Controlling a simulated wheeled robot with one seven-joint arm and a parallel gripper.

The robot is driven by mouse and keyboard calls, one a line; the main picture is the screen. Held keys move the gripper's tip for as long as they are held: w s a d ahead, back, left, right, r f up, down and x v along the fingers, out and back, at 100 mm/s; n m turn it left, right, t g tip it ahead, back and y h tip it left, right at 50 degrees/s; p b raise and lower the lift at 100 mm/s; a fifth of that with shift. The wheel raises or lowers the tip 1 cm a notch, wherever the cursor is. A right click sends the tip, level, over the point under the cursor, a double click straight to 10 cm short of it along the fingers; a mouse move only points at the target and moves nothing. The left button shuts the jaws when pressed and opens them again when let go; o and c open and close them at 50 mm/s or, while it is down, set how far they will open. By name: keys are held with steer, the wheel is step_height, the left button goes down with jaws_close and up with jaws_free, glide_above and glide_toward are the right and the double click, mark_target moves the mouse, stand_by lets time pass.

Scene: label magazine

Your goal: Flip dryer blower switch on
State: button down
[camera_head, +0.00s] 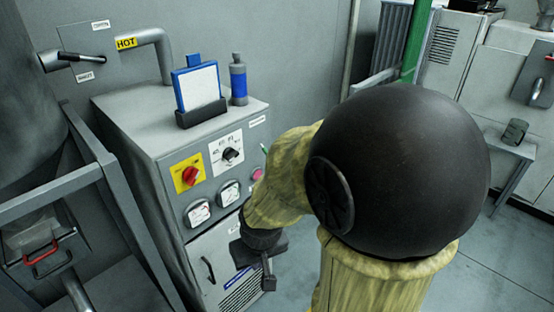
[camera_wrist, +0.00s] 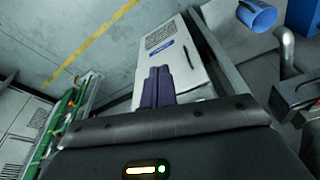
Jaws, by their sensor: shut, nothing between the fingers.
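The grey dryer cabinet (camera_head: 150,130) stands at centre left in the head view. Its front panel has a red rotary switch (camera_head: 190,175) on a yellow plate, a black selector knob (camera_head: 230,154) on a white plate, two round gauges and a pink button (camera_head: 257,174) partly beside my arm. A small green-tipped part (camera_head: 264,148) shows at the panel's right edge. The labels are too small to read, so I cannot tell which is the blower switch. My gripper (camera_head: 268,276) is shut and empty, low in front of the cabinet's vented door. Its closed fingers show in the wrist view (camera_wrist: 158,86).
A clipboard in a holder (camera_head: 198,90) and a grey-blue bottle (camera_head: 238,80) stand on the cabinet. A metal rail (camera_head: 100,165) and a red-handled box (camera_head: 45,255) are at left. A small stand (camera_head: 510,145) is at right. Floor between is clear.

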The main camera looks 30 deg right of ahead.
steer(key=shift+s, duration=0.1)
steer(key=w+a+f+m+g+y+b, duration=0.2)
steer(key=w+a+f+m+y+b, duration=0.15)
steer(key=f, duration=0.25)
steer(key=w+a+f+m+g+y+b, duration=0.25)
steer(key=w+a+f, duration=0.2)
steer(key=f, duration=0.25)
steer(key=w+m+t+y+b, duration=0.25)
steer(key=w+m+y, duration=0.25)
steer(key=w+y, duration=0.6)
steer(key=w+d+r+m+t+y+b, duration=0.25)
steer(key=w+d+m+t, duration=0.45)
steer(key=w+d+t, duration=0.6)
steer(key=s+d+f+m+t+h+b, duration=0.1)
steer(key=d+m+t+h, duration=0.7)
steer(key=d, duration=0.9)
steer(key=m+t, duration=0.2)
steer(key=t, duration=0.1)
steer(key=shift+s+d+t, duration=0.15)
steer(key=shift+d+t, duration=0.25)
